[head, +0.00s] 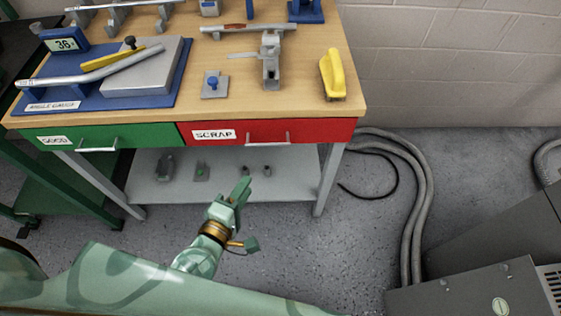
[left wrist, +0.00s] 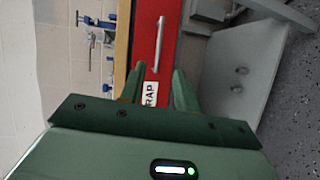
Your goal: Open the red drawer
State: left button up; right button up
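The red drawer (head: 318,130), labelled SCRAP, is shut under the right part of the workbench top. Its silver bar handle (head: 268,142) runs along its front. My left gripper (head: 242,189) is in front of and below the drawer, apart from the handle, with its fingers pointing up toward the bench. In the left wrist view, my left gripper (left wrist: 158,72) has its two fingers apart with nothing between them. The red drawer front (left wrist: 146,42) and handle (left wrist: 160,45) show beyond the fingertips. My right gripper is not in view.
A green drawer (head: 150,135) with its own handle sits left of the red one. A lower shelf (head: 220,185) holds small parts. Bench legs stand at both sides. Grey cables (head: 415,200) and a grey cabinet (head: 470,290) are at the right. Tools lie on the wooden top (head: 225,80).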

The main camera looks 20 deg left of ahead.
aim_at(267, 145)
pick_arm(q)
jog(key=shift+n+y, duration=0.3)
jog(key=shift+n, duration=0.4)
jog(key=x, duration=0.5)
jog(key=b+x, duration=0.1)
jog(key=x, duration=0.5)
jog(key=a+x, duration=0.1)
jog(key=x, duration=0.4)
jog(key=shift+w+f+b, duration=0.1)
jog(key=shift+w+b, duration=0.25)
jog(key=shift+b, duration=0.05)
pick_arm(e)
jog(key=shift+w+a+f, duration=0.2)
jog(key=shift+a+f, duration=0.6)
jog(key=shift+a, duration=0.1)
pick_arm(q)
jog(key=shift+s, duration=0.1)
grip_shut()
